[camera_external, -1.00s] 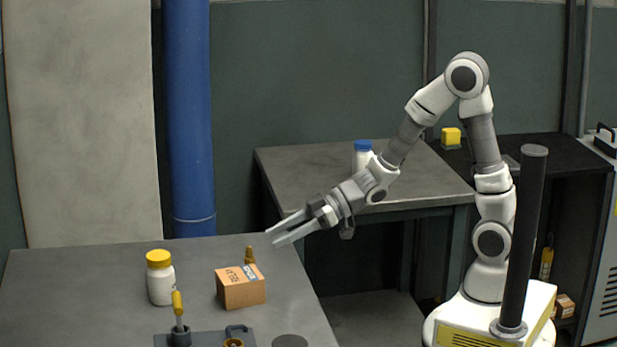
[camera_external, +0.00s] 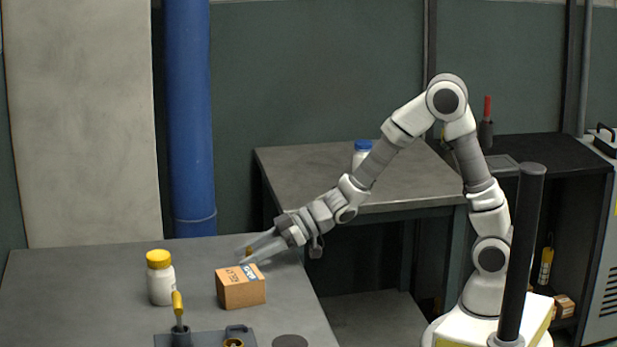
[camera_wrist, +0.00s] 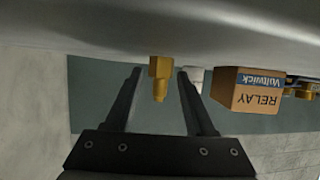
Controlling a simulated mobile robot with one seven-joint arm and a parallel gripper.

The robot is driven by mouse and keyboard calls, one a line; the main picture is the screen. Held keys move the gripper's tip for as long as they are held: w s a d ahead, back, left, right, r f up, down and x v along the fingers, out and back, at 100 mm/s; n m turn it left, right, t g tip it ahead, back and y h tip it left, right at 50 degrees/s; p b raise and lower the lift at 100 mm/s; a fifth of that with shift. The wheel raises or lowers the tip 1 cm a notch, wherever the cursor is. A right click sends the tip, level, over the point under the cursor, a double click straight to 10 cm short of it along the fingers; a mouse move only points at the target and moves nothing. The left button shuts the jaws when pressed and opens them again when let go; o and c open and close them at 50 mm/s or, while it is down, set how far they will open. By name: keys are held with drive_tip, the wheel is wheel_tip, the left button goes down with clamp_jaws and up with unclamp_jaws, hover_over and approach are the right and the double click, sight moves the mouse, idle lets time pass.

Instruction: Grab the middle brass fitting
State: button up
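A brass fitting (camera_wrist: 159,80) stands on the grey table behind the cardboard box, and in the wrist view it appears upside down. My gripper (camera_wrist: 160,72) is open, with one finger on each side of the fitting and a gap visible on both sides. In the external view my gripper (camera_external: 243,253) reaches in low from the right behind the box, and its fingers largely hide the fitting. Another brass piece (camera_external: 234,343) sits in the grey tray at the front, partly cut off by the picture's edge.
The cardboard relay box (camera_external: 240,287) stands just in front of my fingers. A white bottle with a yellow cap (camera_external: 160,280) stands to the left. A yellow-handled tool (camera_external: 178,306) stands upright at the grey tray (camera_external: 208,339). The table's back left is clear.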

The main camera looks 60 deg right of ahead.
clamp_jaws()
idle(0.3)
